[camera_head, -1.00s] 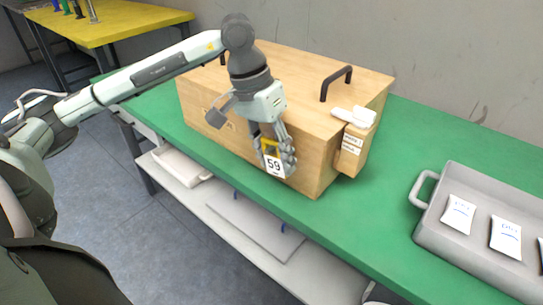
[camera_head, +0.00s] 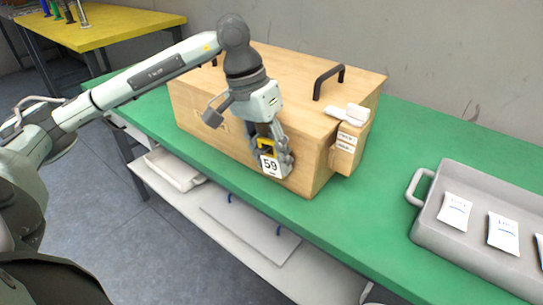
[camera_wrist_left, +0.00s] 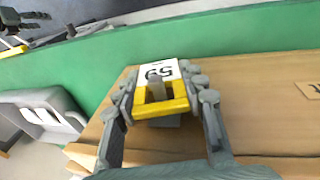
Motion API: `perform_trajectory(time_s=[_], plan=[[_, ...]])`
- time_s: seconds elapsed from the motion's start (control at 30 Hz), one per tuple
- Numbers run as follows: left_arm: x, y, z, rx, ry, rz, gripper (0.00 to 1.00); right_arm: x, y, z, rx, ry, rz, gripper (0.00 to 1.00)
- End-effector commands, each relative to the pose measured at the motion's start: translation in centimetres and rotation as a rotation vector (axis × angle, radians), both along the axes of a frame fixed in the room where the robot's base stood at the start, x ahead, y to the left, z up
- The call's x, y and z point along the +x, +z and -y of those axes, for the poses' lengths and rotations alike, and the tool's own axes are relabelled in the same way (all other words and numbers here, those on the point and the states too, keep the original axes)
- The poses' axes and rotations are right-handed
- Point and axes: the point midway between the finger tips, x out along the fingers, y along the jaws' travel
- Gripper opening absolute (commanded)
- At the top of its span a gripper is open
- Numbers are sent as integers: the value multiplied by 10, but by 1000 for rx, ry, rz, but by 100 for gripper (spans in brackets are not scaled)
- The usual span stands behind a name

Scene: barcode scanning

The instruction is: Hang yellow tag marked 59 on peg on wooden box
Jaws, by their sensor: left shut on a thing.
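My left gripper (camera_head: 271,150) is shut on the yellow tag (camera_wrist_left: 180,106), whose white plate reads 59 (camera_head: 269,165). The tag is in front of the near face of the wooden box (camera_head: 225,130). In the left wrist view the tag sits between the two fingers, its plate upside down. A grey peg-like piece (camera_wrist_left: 157,89) shows in the opening of its yellow frame. I cannot tell whether the frame is around it or only in line with it. The peg is hidden behind my gripper in the head view.
The box stands on a green table (camera_head: 390,180) and has a dark handle (camera_head: 328,80). A white device (camera_head: 348,113) rests in a wooden holder on its right side. A grey tray (camera_head: 432,220) with white packets is at right. A dark and yellow object (camera_wrist_left: 15,35) is unclear.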

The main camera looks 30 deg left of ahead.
Motion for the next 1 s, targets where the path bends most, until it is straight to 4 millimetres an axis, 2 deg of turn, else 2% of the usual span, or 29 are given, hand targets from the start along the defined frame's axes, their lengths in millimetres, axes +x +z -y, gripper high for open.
perform_trajectory(time_s=[0.23,0.27,0.43,0.77,0.87,1.0], plan=[[0,0,0,0,0,0,23,0,0,0,0,0,0,55],[0,0,0,0,0,0,43,0,0,0,0,0,0,55],[0,0,0,0,0,0,64,0,0,0,0,0,-1,55],[0,2,0,0,0,1,64,0,0,-1,1,0,1,55],[0,11,-3,0,1,3,64,0,0,0,1,0,1,55],[-2,35,-8,1,1,6,64,0,0,0,1,0,1,55]])
